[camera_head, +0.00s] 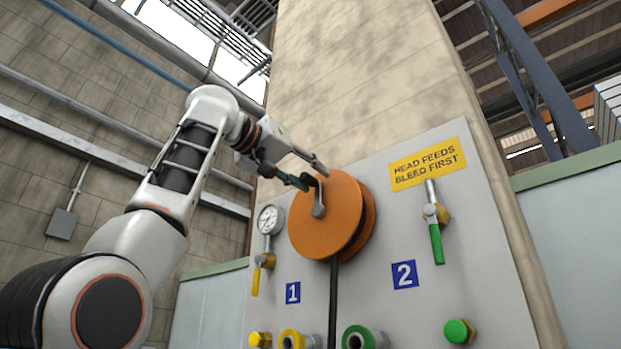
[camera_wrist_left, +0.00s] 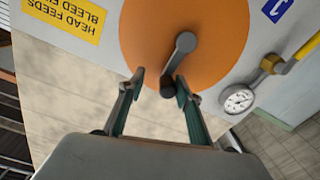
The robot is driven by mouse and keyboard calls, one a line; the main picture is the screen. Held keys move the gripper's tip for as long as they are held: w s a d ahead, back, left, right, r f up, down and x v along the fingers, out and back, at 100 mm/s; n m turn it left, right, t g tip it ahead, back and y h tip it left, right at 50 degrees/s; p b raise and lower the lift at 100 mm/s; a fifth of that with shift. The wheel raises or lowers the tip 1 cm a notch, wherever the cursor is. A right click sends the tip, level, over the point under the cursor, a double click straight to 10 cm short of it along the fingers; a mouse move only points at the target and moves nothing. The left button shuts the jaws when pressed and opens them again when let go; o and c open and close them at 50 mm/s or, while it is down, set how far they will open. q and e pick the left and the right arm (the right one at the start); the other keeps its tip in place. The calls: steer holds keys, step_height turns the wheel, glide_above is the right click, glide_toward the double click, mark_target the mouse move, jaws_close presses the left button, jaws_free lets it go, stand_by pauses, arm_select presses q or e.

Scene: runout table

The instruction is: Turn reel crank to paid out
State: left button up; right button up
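The reel (camera_head: 325,222) is an orange disc on the grey panel, with a dark cable hanging below it. Its grey crank (camera_head: 318,205) runs from the disc's middle up to a dark knob near the upper edge. In the left wrist view the crank (camera_wrist_left: 181,55) ends in the dark knob (camera_wrist_left: 167,91). My left gripper (camera_head: 314,178) reaches in from the upper left. Its fingers are apart, one on each side of the knob, as the left wrist view shows (camera_wrist_left: 160,78). The knob is nearer the right finger there; contact cannot be told. My right gripper is out of view.
A pressure gauge (camera_head: 269,220) and a yellow-handled valve (camera_head: 256,278) sit left of the reel. A green-handled valve (camera_head: 436,240) is at right, below a yellow sign (camera_head: 427,164). Several hose ports, including a green one (camera_head: 459,331), line the panel's bottom.

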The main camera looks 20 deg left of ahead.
arm_select(q)
steer(key=b+v, duration=0.3)
steer(key=v, duration=0.5)
steer(key=shift+s, duration=0.2)
stand_by(0.4)
steer(key=shift+a, duration=0.1)
